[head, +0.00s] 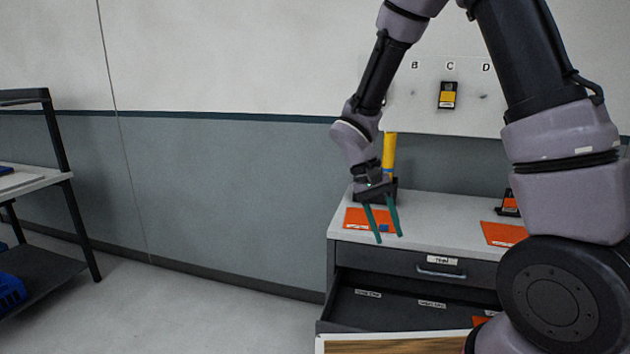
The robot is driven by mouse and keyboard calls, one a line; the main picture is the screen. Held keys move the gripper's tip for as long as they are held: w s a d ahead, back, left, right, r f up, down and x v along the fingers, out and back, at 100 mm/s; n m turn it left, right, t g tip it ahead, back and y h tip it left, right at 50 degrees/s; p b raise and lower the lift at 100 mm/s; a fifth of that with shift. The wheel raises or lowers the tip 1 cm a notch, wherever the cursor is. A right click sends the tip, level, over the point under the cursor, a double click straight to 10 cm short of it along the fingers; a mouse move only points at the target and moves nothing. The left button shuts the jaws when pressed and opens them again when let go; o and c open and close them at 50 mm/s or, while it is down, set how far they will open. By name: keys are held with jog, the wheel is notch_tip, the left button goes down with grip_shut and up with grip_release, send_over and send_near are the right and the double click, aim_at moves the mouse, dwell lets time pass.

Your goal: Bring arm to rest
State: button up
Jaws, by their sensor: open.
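My gripper (382,222) has two green fingers that are spread apart, with nothing between them. My arm reaches in from the right, bends above the picture's top edge and comes down to the gripper. My arm's thick links hide the right part of the cabinet.
A yellow upright thing (389,152) stands behind my gripper. A drawer (400,303) below is open with labelled compartments. Another orange sheet (503,233) lies to the right. A lettered wall board (420,97) holds a yellow-black item (447,95). A shelf rack (62,165) stands left; the floor between is clear.

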jog(key=s+d+r+m+t+y, duration=0.1)
jog(key=s+d+r+t+y, duration=0.1)
jog(key=r, duration=0.6)
jog(key=s+d+r+m+t+y, duration=0.1)
jog(key=s+d+r+t+y, duration=0.1)
jog(key=r, duration=0.7)
jog(key=s+d+r+m+t+y, duration=0.1)
jog(key=s+d+r+t, duration=0.3)
jog(key=r, duration=0.5)
jog(key=shift+s+d+r+m+t+y, duration=0.15)
jog(key=shift+s+d+m+t+y, duration=0.3)
jog(key=shift+t, duration=0.55)
jog(key=shift+n, duration=0.25)
